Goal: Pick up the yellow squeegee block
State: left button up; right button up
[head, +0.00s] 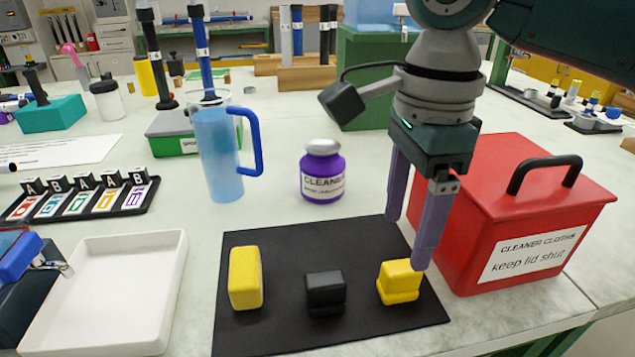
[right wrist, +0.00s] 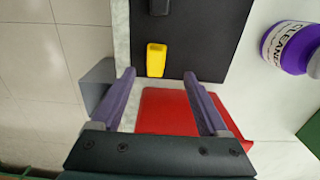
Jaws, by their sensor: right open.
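Two yellow blocks lie on a black mat (head: 285,330) in the head view. The right yellow block (head: 399,280) is stepped, with a narrower top on a wider base; the left yellow block (head: 246,278) is taller and rounded. I cannot tell for sure which is the squeegee block. My right gripper (head: 408,243) is open and empty, pointing down above the mat's right edge, with one fingertip overlapping the right yellow block in view. In the right wrist view, that yellow block (right wrist: 156,60) lies just ahead, between the fingertip lines of my gripper (right wrist: 160,74). My left gripper is not seen.
A black stepped block (head: 325,293) sits between the yellow ones. A red lidded box (head: 480,245) stands close right of my gripper. A purple cleaner jar (head: 322,172) and blue jug (head: 216,155) stand behind the mat. A white tray (head: 110,345) is at left.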

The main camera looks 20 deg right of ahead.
aim_at(403, 266)
notch_tip(403, 266, down, 2)
jog(key=shift+s+a, duration=0.15)
jog(key=f, duration=0.1)
jog(key=f+b, duration=0.1)
jog(key=f, duration=0.1)
jog(key=f+b, duration=0.1)
jog(key=f, duration=0.1)
jog(key=shift+s, duration=0.25)
jog(key=shift+c, duration=0.4)
jog(key=shift+c, duration=0.7)
grip_shut()
